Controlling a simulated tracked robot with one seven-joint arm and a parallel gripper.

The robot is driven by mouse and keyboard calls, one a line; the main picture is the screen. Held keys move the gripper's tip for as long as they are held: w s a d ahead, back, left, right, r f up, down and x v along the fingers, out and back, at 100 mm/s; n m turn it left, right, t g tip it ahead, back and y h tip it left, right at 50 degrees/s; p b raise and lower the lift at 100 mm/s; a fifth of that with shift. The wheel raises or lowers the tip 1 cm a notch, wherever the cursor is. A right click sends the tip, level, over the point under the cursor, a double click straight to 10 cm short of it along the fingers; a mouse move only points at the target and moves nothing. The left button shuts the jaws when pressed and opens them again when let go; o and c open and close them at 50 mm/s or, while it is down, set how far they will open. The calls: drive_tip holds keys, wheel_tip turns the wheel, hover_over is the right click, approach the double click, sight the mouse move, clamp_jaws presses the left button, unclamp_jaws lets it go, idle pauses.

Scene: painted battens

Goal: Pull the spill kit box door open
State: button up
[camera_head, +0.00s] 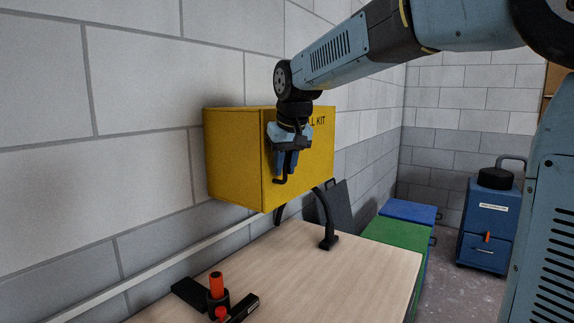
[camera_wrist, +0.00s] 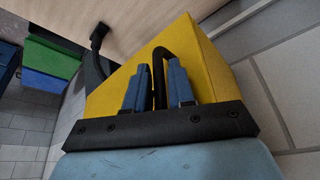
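The yellow spill kit box (camera_head: 235,160) is fixed to the block wall. Its door (camera_head: 318,150), the lettered front face, looks closed, with no visible gap. The box fills the middle of the wrist view (camera_wrist: 212,62). My gripper (camera_head: 287,168) is in front of the door, pointing down and hiding part of the lettering. The black bar handle (camera_head: 281,181) shows at its fingertips. In the wrist view the bent handle (camera_wrist: 163,50) runs down between my two blue fingers (camera_wrist: 158,82), which sit close on both sides of it. The contact itself is partly hidden.
Green (camera_head: 397,234) and blue (camera_head: 408,210) boxes and a blue cabinet (camera_head: 486,225) stand to the right. Open floor lies between them.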

clamp_jaws()
idle(0.3)
drive_tip(key=shift+d, duration=0.2)
drive_tip(key=shift+s, duration=0.1)
